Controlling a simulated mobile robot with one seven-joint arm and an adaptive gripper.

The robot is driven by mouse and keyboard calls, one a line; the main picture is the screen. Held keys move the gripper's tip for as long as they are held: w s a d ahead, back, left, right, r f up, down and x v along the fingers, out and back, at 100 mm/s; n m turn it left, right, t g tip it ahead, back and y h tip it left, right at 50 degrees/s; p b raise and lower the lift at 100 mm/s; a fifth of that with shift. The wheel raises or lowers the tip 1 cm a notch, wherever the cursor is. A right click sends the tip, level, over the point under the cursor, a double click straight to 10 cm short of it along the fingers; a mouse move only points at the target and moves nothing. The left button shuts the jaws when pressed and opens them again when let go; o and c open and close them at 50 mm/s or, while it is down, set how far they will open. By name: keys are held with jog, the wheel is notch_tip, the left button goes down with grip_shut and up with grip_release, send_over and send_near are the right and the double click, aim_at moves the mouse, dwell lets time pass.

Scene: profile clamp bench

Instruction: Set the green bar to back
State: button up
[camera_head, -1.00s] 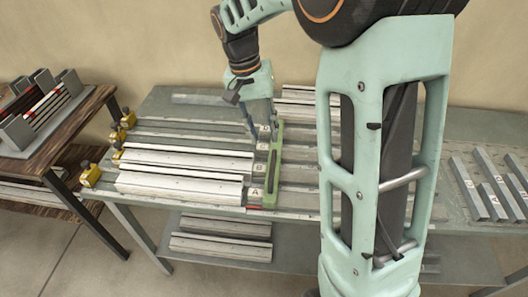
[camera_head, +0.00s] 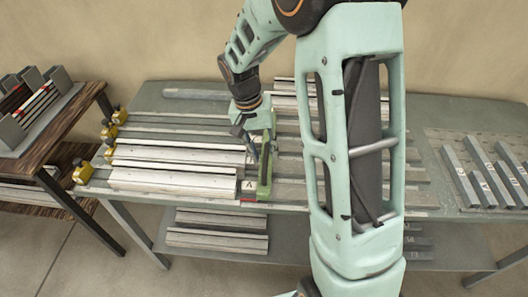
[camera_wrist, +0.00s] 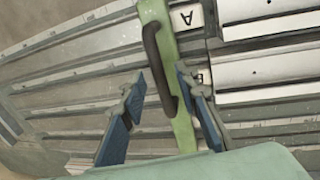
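The green bar (camera_head: 265,178) lies across the rails on the bench, along the right ends of the white profiles, its near end at the front. In the wrist view the green bar (camera_wrist: 158,12) carries a dark curved handle (camera_wrist: 152,50). My gripper (camera_head: 252,154) is over the bar in the head view and hides part of it. In the wrist view my gripper (camera_wrist: 166,88) is open, its two blue-padded fingers on either side of the bar and the lower handle. I cannot tell whether they touch it.
White profiles (camera_head: 172,182) lie left of the bar, with a label A plate (camera_head: 248,187) at the front one. Yellow end blocks (camera_head: 82,172) line the left edge. Grey bars (camera_head: 480,185) lie at the right. A wooden side table (camera_head: 50,130) stands at the left.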

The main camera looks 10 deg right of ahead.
jog(key=shift+c, duration=0.7)
grip_shut()
jog(key=shift+d, duration=0.15)
jog(key=s+d, duration=0.5)
jog(key=d, duration=1.2)
jog(key=s+d, duration=0.6)
jog(key=d, duration=1.1)
jog(key=s+d, duration=0.6)
jog(key=d, duration=1.1)
jog(key=shift+d+r, duration=0.15)
jog(key=shift+d, duration=0.25)
